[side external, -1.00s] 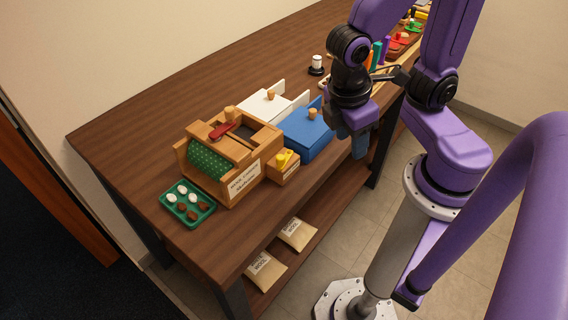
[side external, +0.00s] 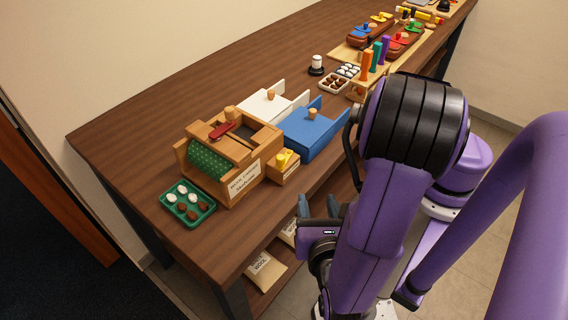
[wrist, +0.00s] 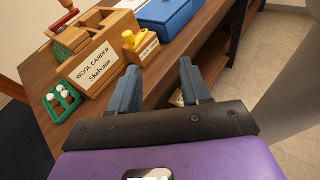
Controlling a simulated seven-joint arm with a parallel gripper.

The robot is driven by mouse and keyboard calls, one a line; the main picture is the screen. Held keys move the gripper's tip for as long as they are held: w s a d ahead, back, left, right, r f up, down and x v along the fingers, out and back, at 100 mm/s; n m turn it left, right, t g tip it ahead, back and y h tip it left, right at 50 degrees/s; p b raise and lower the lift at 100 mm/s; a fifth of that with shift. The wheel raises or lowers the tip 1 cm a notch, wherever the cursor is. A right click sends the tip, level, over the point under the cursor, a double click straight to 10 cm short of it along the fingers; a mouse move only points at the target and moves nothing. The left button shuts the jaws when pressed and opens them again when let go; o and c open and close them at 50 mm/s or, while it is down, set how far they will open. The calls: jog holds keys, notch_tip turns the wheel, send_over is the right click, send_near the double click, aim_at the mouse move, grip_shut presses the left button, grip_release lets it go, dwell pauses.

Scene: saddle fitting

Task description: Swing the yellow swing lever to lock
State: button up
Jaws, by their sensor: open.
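Small yellow parts (side external: 381,17) top a brown block at the far back of the bench in the side external view; one may be the yellow swing lever, but they are too small to tell. A yellow knob piece (side external: 284,158) also sits on a small wooden box at the bench's front edge, and it shows in the wrist view (wrist: 133,40). My gripper (side external: 319,206) is open and empty, low in front of the bench's front edge. Its two blue-grey fingers are spread apart in the wrist view (wrist: 161,82), with nothing between them.
The wool carder (side external: 232,160) stands beside a green tray (side external: 188,204). A blue box (side external: 307,136) and white box (side external: 270,106) stand behind. Coloured pegs (side external: 376,56) and a red-knobbed brown block (side external: 404,42) stand farther back. Cream bags (side external: 266,271) lie on the lower shelf.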

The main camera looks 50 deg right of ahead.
aim_at(282, 161)
jog(key=s+a+f+n+t+y, duration=0.1)
jog(key=s+a+f+n+t, duration=0.15)
jog(key=n+t, duration=0.2)
jog(key=shift+m+t, duration=0.25)
jog(key=x, duration=1.1)
jog(key=a+x, duration=0.1)
jog(key=x, duration=0.5)
jog(key=shift+w+r, duration=0.2)
jog(key=shift+w, duration=0.2)
grip_shut()
